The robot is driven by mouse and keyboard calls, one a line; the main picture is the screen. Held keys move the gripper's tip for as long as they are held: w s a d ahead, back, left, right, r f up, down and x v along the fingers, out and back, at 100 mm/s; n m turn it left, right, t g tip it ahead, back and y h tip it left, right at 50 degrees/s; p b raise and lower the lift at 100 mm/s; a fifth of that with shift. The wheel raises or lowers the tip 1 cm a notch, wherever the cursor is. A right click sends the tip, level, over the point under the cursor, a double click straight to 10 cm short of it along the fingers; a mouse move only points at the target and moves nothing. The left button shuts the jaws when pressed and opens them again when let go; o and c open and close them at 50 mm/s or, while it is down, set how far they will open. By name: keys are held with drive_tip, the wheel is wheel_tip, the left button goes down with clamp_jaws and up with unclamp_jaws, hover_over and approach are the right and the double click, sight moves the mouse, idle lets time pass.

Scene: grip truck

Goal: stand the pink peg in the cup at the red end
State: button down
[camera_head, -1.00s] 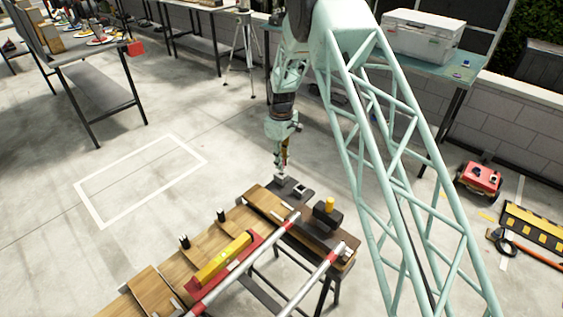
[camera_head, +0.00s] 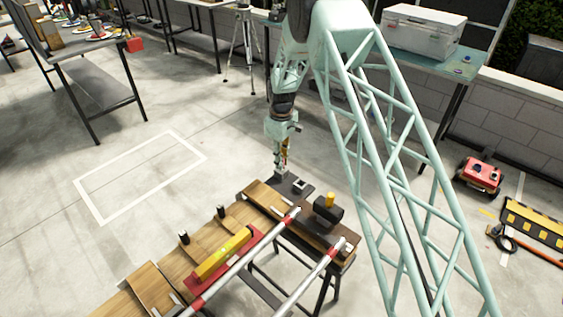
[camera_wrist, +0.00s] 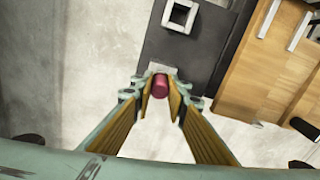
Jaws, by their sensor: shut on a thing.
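My gripper (camera_wrist: 161,90) is shut on the pink peg (camera_wrist: 160,86), which shows its round dark-pink end between the yellow finger pads in the wrist view. A pale square cup (camera_wrist: 165,70) is right at the peg, partly hidden by it. A second pale square cup (camera_wrist: 180,15) stands empty farther along the same dark plate (camera_wrist: 196,52). In the head view my gripper (camera_head: 281,165) is over the far-left end of the dark plate (camera_head: 291,183); the other cup (camera_head: 300,185) is to its right. I cannot tell whether the peg's lower end is inside the cup, nor see a red end marking.
The plate adjoins a wooden bench (camera_head: 268,199) with a black tool with a yellow top (camera_head: 327,209), a yellow level (camera_head: 223,255) on a red piece, upright black pegs (camera_head: 184,237) and pale pipes (camera_head: 311,274) with red bands. Open floor lies left of the bench.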

drive_tip(key=c, duration=2.5)
unclamp_jaws()
drive_tip(key=shift+o, duration=0.2)
drive_tip(key=shift+r, duration=0.1)
wheel_tip(320, 180, up, 12)
